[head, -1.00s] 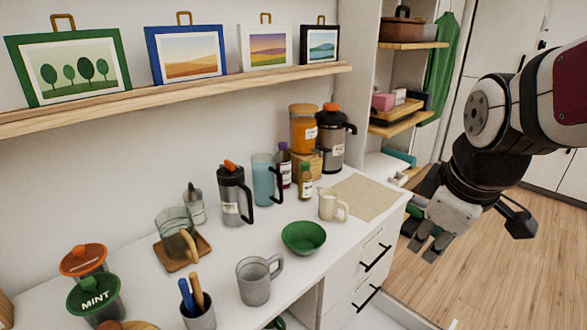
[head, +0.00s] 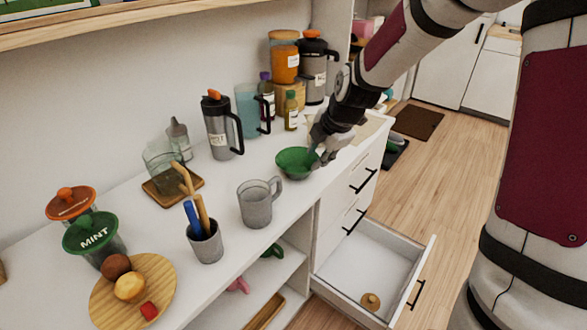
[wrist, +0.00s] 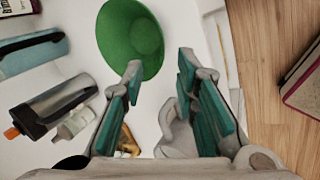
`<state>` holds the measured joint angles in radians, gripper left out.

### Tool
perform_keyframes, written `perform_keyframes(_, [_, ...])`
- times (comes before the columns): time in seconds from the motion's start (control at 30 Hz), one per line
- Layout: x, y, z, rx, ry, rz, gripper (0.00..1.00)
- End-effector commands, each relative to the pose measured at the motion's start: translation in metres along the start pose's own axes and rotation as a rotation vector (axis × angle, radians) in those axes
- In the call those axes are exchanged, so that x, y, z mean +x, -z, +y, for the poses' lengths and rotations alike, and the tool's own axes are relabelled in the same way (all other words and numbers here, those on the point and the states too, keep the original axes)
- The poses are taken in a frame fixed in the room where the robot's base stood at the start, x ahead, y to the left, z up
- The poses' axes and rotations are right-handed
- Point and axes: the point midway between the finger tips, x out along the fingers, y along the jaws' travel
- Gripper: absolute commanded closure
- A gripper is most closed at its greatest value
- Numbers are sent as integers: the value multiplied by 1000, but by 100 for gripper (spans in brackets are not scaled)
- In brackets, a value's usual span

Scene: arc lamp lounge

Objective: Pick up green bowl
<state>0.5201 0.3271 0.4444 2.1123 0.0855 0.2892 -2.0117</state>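The green bowl (head: 293,163) stands upright and empty on the white counter, near its front edge. In the wrist view, the bowl (wrist: 130,40) is at the top, just beyond the fingertips. My gripper (head: 320,153) is at the bowl's right side, close to the rim. In the wrist view, my gripper (wrist: 160,66) is open, with a clear gap between its green-padded fingers and nothing held. I cannot tell whether a fingertip touches the bowl. The gripper hides part of the counter to the right of the bowl.
A grey mug (head: 254,204) stands to the left of the bowl. A French press (head: 218,130), a blue pitcher (head: 247,108) and a green bottle (head: 291,112) stand behind it. An open drawer (head: 345,265) juts out below the counter at the front right.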

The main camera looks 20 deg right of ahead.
Motion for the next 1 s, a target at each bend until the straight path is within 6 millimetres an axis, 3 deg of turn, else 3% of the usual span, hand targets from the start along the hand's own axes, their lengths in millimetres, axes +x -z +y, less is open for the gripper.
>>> perform_keyframes(0.1, [21,1,0,0,1,2,72])
perform_keyframes(0.37, [37,1,0,0,1,0,72])
perform_keyframes(0.7, [81,4,0,1,1,0,72])
perform_keyframes(1.0, [84,3,0,0,0,-1,72])
